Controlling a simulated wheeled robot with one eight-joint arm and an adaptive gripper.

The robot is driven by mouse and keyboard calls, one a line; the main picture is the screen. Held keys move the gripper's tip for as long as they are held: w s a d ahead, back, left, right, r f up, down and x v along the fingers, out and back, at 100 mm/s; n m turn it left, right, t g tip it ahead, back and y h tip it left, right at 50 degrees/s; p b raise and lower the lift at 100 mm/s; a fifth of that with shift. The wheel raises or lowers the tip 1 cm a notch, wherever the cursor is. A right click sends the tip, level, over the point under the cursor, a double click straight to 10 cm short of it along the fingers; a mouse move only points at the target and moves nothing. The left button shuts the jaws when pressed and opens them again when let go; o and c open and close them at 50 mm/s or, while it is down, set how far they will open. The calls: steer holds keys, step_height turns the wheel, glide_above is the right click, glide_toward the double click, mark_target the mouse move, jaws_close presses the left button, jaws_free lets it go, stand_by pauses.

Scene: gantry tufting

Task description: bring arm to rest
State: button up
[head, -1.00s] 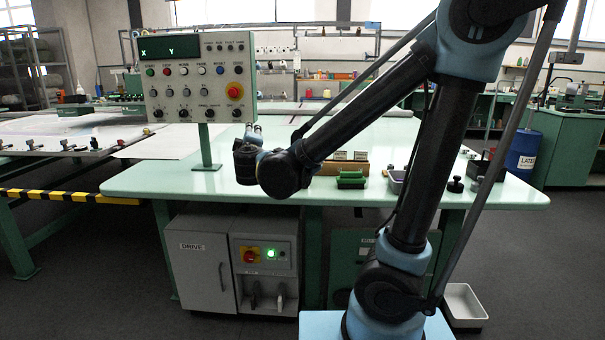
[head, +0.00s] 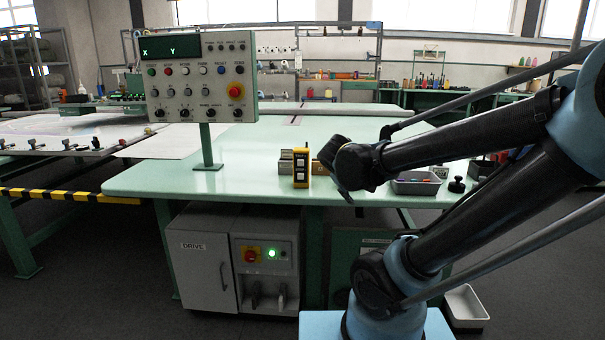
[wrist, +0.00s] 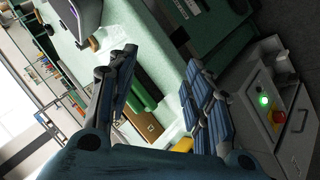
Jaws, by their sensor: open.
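My gripper (wrist: 160,60) is open in the wrist view, its two dark, jointed fingers spread apart with nothing held between them. In the head view my gripper (head: 345,188) hangs at the end of the arm, over the front of the pale green table (head: 245,180), partly hidden by the wrist. My arm reaches in from the right, the forearm sloping down to the left.
A yellow handheld unit (head: 302,168) stands left of my gripper. A grey tray (head: 416,184) and a black knob-topped item (head: 457,184) lie to the right. The control panel (head: 200,78) rises on a post at left. The table's left front is clear.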

steer(key=s+d+f+m+g+y, duration=0.1)
steer(key=s+f+m+g+y, duration=0.1)
steer(key=s+f, duration=0.3)
steer(key=s+d+f+m+g+y, duration=0.1)
steer(key=s+f+m+g+y, duration=0.1)
steer(key=s, duration=1)
step_height(320, 180, down, 3)
steer(key=shift+m+g+y, duration=0.3)
steer(key=shift+m+g, duration=0.3)
steer(key=shift+g, duration=0.4)
steer(key=shift+w+f, duration=0.2)
steer(key=shift+w, duration=0.2)
